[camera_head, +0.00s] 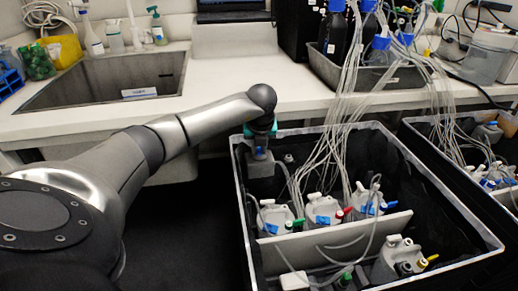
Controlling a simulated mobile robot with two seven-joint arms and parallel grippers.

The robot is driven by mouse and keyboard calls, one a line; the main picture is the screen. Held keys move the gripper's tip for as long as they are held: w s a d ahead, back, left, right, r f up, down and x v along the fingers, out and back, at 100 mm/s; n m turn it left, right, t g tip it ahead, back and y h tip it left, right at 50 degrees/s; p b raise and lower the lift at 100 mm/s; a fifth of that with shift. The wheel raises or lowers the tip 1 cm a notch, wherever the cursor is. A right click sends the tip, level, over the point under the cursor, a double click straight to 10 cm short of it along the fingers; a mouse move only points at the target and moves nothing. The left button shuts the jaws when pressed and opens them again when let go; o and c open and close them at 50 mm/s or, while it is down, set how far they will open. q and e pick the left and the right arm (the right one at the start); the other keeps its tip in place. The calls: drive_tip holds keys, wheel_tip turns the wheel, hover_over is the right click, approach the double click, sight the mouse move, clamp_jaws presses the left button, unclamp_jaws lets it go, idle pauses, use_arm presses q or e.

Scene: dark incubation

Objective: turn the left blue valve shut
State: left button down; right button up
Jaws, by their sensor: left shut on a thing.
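My left arm reaches in from the left. My left gripper (262,134), with teal parts, points down at the far left corner of the black bin (240,200). It is shut on the left blue valve (259,152), of which only a small blue part shows. The valve sits on a grey container (261,167) inside the bin. The gripper's fingers and wrist hide most of the valve, so its angle cannot be told. My right gripper is not in view.
Several grey jugs (323,209) with blue labels and coloured taps stand in the bin, with thin tubes (345,120) rising to bottles in a grey tray (325,72) on the counter. A second bin (425,130) stands at right. A sink (105,80) is at left.

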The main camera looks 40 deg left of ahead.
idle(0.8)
use_arm(q)
drive_tip(key=c, duration=0.7)
unclamp_jaws()
drive_tip(key=shift+r, duration=0.25)
drive_tip(key=shift+s+d+r, duration=0.15)
drive_tip(key=shift+r, duration=0.15)
drive_tip(key=p+v, duration=0.4)
drive_tip(key=v, duration=1)
drive_tip(key=shift+p, duration=0.3)
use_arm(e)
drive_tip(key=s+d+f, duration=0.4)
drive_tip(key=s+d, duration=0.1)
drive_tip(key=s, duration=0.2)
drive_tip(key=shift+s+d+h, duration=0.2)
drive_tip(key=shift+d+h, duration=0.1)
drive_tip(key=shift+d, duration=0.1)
use_arm(q)
drive_tip(key=shift+d, duration=0.1)
